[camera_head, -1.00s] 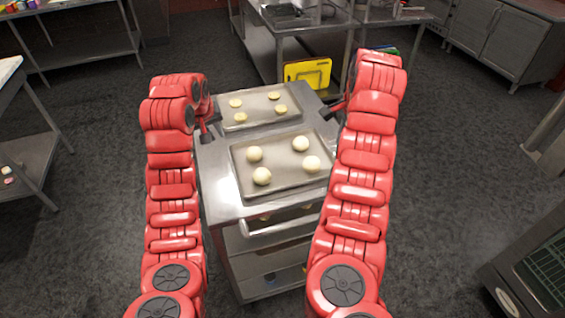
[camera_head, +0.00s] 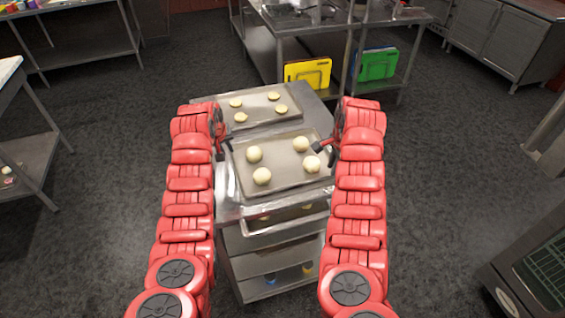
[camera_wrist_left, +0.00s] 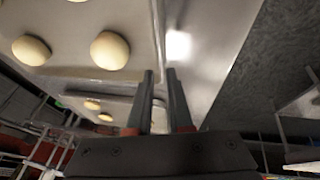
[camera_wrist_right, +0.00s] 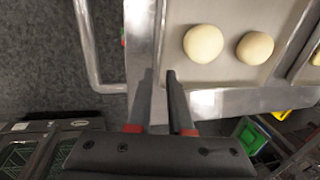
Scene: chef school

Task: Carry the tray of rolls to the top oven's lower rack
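The tray of rolls (camera_head: 284,168) lies on the near part of a metal cart top, with several pale round rolls (camera_head: 262,176) on it. My left gripper (camera_head: 230,147) is at the tray's left rim. In the left wrist view its fingers (camera_wrist_left: 159,72) are parted, with the rim (camera_wrist_left: 157,35) in line with the gap. My right gripper (camera_head: 318,150) is at the tray's right side. In the right wrist view its fingers (camera_wrist_right: 159,72) are parted, with the rim (camera_wrist_right: 160,35) in line with their gap. I cannot tell whether either gripper touches the rim.
A second tray (camera_head: 258,108) with flatter pieces lies behind on the cart (camera_head: 229,206). A dark appliance with a wire rack (camera_head: 548,262) stands at lower right. A metal table (camera_head: 290,45) with yellow and green boards stands behind.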

